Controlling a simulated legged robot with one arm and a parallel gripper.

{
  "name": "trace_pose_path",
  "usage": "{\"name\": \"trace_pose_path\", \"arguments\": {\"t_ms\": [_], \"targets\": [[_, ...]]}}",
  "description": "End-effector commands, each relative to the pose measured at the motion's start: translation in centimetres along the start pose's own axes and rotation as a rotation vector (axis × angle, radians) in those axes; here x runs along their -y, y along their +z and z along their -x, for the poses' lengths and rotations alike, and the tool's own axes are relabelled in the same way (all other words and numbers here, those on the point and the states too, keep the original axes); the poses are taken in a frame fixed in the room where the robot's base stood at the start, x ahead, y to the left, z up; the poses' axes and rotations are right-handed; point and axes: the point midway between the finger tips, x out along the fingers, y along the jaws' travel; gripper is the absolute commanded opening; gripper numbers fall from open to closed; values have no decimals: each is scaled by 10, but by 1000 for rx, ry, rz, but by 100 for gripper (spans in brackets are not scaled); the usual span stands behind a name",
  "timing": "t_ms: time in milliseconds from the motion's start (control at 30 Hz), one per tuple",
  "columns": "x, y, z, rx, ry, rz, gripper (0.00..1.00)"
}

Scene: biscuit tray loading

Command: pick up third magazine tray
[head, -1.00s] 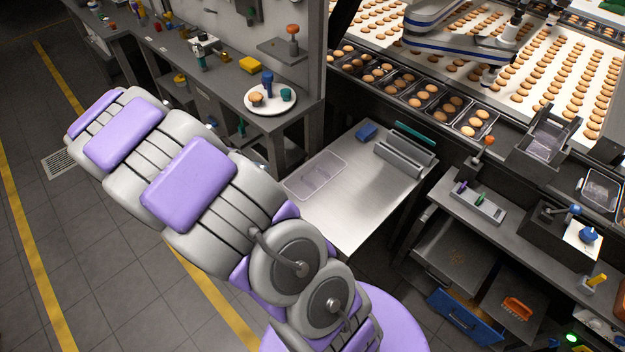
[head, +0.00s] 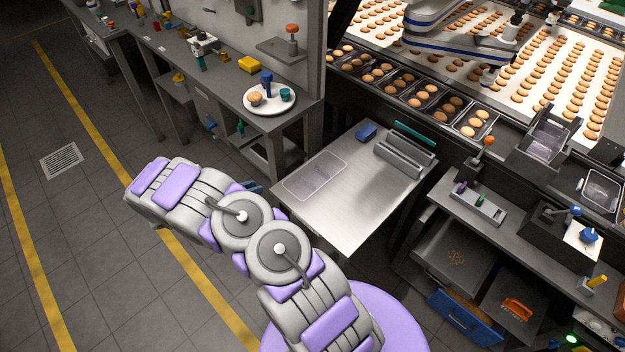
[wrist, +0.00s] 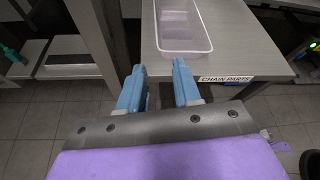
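A clear, shallow plastic tray (head: 315,178) lies on the left part of the steel table, near its edge. It also shows at the top of the wrist view (wrist: 182,48), beyond my fingers. A dark upright holder (head: 546,140) at the right, beside the conveyor, seems to hold clear trays; I cannot count them. My gripper (wrist: 158,68) has two blue fingers, apart with nothing between them. It is short of the table edge and does not touch the tray. In the head view my arm hides most of it.
The steel table (head: 355,210) has a blue block (head: 366,132) and a grey ridged rack (head: 403,158) at the back. A bench with a white plate (head: 270,100) stands left. Several biscuit-filled trays line the conveyor.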

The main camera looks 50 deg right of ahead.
Motion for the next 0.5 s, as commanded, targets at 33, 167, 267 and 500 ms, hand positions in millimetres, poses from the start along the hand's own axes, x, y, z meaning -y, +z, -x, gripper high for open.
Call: {"name": "trace_pose_path", "arguments": {"t_ms": [33,167,267,500], "targets": [[1,-1,-11,-2,-6,0,33],[2,-2,-35,2,-9,-2,33],[2,-2,-50,7,-9,-3,33],[3,-2,-86,11,-9,-5,33]]}}
